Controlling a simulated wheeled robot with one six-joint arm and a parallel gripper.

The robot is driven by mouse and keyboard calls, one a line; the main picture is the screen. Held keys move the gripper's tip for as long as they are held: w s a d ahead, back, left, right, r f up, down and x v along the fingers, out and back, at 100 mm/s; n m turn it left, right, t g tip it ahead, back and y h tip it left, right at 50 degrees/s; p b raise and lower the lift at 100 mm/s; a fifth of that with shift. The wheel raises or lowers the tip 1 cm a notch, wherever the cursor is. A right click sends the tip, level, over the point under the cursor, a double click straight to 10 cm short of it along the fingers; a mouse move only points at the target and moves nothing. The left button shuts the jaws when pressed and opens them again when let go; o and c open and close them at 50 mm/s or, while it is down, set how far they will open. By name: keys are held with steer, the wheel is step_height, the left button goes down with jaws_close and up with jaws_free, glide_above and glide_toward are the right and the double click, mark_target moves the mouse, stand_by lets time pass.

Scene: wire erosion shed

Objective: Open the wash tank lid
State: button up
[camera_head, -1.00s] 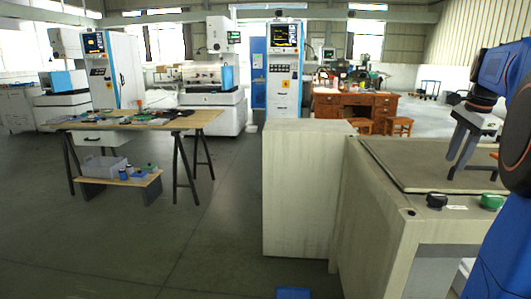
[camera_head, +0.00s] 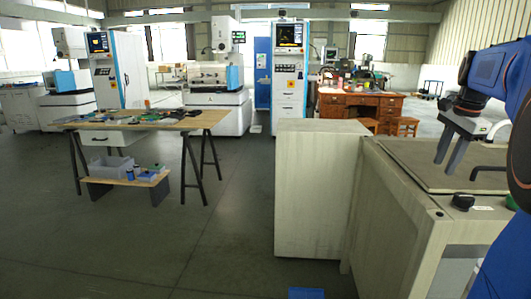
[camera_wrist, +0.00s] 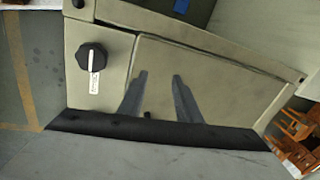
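The wash tank (camera_head: 395,215) is a pale beige cabinet at the right of the head view. Its flat lid (camera_head: 425,165) lies shut on top, and the lid's surface also shows in the wrist view (camera_wrist: 215,85). A dark bent bar, seemingly the lid handle (camera_head: 487,171), shows at the lid's right, partly hidden by my arm. My gripper (camera_head: 447,163) is above the lid with its fingers pointing down, left of that bar. In the wrist view, my two fingers (camera_wrist: 160,77) are apart with nothing held between them.
A black knob (camera_head: 463,202) sits on the tank's front ledge, with a green button (camera_head: 511,202) beside it. A taller-looking beige box (camera_head: 318,190) adjoins the tank's left. A trestle table (camera_head: 150,119) with tools stands further left. The floor between is clear.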

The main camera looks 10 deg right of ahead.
steer(key=s+a+f+n+t, duration=0.1)
steer(key=s+a+f+n, duration=0.3)
steer(key=a, duration=0.5)
steer(key=s+a+f+n, duration=0.4)
steer(key=s+a+n, duration=0.1)
steer(key=a, duration=0.3)
steer(key=s+a+f+n+t, duration=0.1)
steer(key=s+a+f+n, duration=0.3)
steer(key=a, duration=0.5)
steer(key=s+a+f+n, duration=0.5)
steer(key=s+f, duration=0.2)
steer(key=f, duration=0.1)
steer(key=shift+s+f+n+y, duration=0.15)
steer(key=shift+f+n+y, duration=0.1)
steer(key=shift+n+y, duration=0.05)
steer(key=shift+s+a+f, duration=0.2)
steer(key=shift+s+f, duration=0.1)
steer(key=shift+f, duration=0.05)
jaws_close()
steer(key=shift+d, duration=0.15)
